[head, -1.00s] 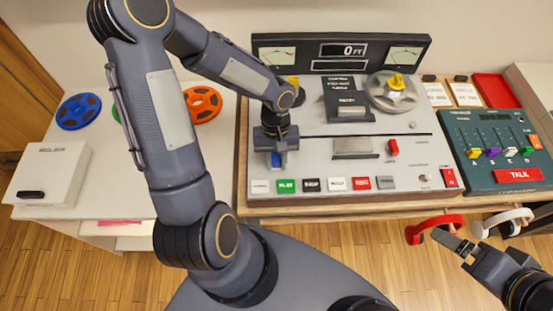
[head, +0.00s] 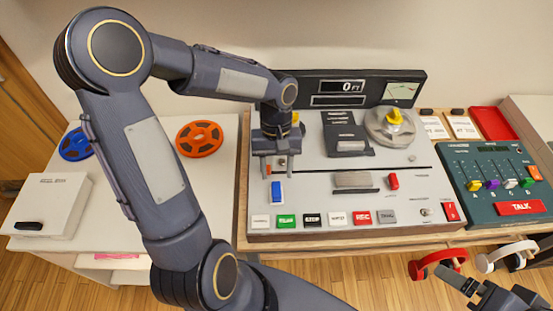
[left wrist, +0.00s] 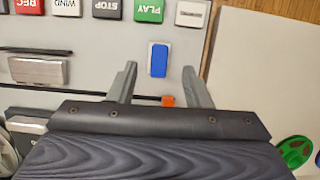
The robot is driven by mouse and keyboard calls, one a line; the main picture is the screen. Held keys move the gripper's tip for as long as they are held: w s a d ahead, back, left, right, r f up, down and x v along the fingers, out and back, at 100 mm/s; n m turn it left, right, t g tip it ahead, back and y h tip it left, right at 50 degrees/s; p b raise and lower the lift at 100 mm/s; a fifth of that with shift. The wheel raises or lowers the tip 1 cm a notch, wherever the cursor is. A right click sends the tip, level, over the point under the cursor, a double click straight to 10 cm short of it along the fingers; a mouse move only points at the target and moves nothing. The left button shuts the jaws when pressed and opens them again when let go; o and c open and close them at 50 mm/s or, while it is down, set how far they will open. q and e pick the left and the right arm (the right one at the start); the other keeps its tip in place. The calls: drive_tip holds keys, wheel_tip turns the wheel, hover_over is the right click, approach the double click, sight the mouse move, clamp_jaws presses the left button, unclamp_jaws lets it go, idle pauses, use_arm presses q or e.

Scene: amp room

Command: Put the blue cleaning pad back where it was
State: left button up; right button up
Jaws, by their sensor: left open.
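The blue cleaning pad (head: 277,191) lies on the grey tape deck panel (head: 318,206), above the green PLAY button. In the left wrist view the blue pad (left wrist: 158,60) sits just ahead of the space between my fingertips, apart from both. My left gripper (head: 275,168) is open and empty, farther back over the deck than the pad. Both its fingers (left wrist: 160,72) show in the left wrist view. My right gripper (head: 461,279) is at the lower right by the red headphones; its jaw gap is unclear.
A row of labelled buttons (head: 312,220) runs along the deck's front edge. A metal block (head: 353,180) and a red switch (head: 393,181) stand right of the pad. A reel (head: 390,126) is behind. An orange reel (head: 199,138) lies on the left table.

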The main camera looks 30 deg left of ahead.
use_arm(q)
drive_tip(key=s+d+r+m+t+h, duration=0.1)
drive_tip(key=s+r+m+t, duration=0.3)
drive_tip(key=s+r+t, duration=0.4)
drive_tip(key=s+r+h, duration=0.1)
drive_tip(key=s+r, duration=0.1)
drive_tip(key=s, duration=0.2)
drive_tip(key=shift+s+r+m, duration=0.15)
drive_tip(key=shift+r+m, duration=0.05)
drive_tip(key=shift+m, duration=0.2)
drive_tip(key=shift+d, duration=0.1)
drive_tip(key=shift+c, duration=0.3)
idle(0.4)
